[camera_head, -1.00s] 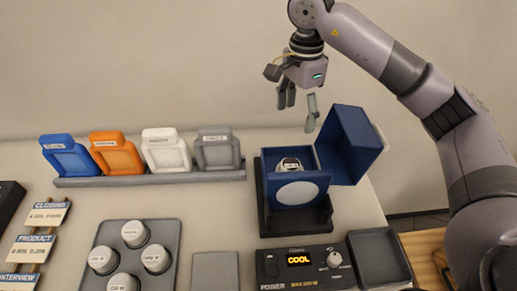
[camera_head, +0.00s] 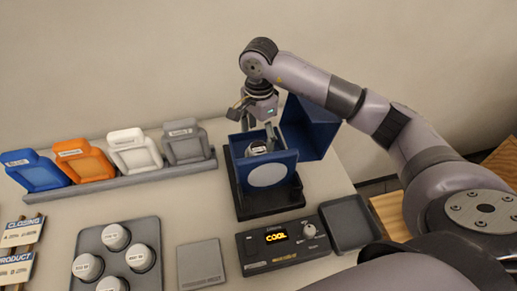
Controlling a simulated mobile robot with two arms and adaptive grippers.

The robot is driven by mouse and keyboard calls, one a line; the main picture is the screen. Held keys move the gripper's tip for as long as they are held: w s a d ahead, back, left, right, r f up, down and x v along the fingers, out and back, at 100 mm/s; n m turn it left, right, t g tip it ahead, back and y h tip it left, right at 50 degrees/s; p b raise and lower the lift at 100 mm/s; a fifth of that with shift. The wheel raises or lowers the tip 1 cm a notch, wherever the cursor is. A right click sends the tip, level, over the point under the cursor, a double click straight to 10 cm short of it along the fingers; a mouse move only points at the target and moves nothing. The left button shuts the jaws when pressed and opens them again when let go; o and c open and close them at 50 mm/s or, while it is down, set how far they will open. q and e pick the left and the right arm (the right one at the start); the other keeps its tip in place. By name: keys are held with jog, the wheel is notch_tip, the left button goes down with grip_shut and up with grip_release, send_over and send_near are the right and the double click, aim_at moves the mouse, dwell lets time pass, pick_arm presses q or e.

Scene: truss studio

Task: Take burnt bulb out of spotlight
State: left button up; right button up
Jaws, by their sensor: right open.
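The spotlight (camera_head: 269,176) is a blue box with a pale round front, standing on a dark base, its lid (camera_head: 309,128) swung open to the right. A bulb with a white, marked top (camera_head: 266,150) sits inside the open box. My right gripper (camera_head: 257,133) is open and points down at the box opening, its fingers just above and around the bulb's far side. I cannot tell whether they touch it. My left gripper is not in view.
A control box (camera_head: 282,243) with a lit "COOL" display stands in front of the spotlight. An empty dark tray (camera_head: 349,223) is right of it. A grey tray (camera_head: 117,232) holds several white bulbs. A flat grey pad (camera_head: 201,264) lies between. Coloured frames stand in a rack (camera_head: 130,181) at the back left.

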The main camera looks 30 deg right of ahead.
aim_at(258, 147)
jog(key=f+p, duration=0.1)
jog(key=f, duration=0.1)
jog(key=f+p, duration=0.1)
jog(key=shift+s+a+f, duration=0.1)
jog(key=shift+a+f, duration=0.1)
jog(key=shift+f, duration=0.8)
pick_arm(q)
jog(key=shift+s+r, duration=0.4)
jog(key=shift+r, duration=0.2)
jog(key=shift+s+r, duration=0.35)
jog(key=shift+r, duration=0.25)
pick_arm(e)
jog(key=shift+c, duration=0.4)
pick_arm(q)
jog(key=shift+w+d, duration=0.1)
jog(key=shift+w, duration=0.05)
pick_arm(e)
jog(key=c, duration=1.2)
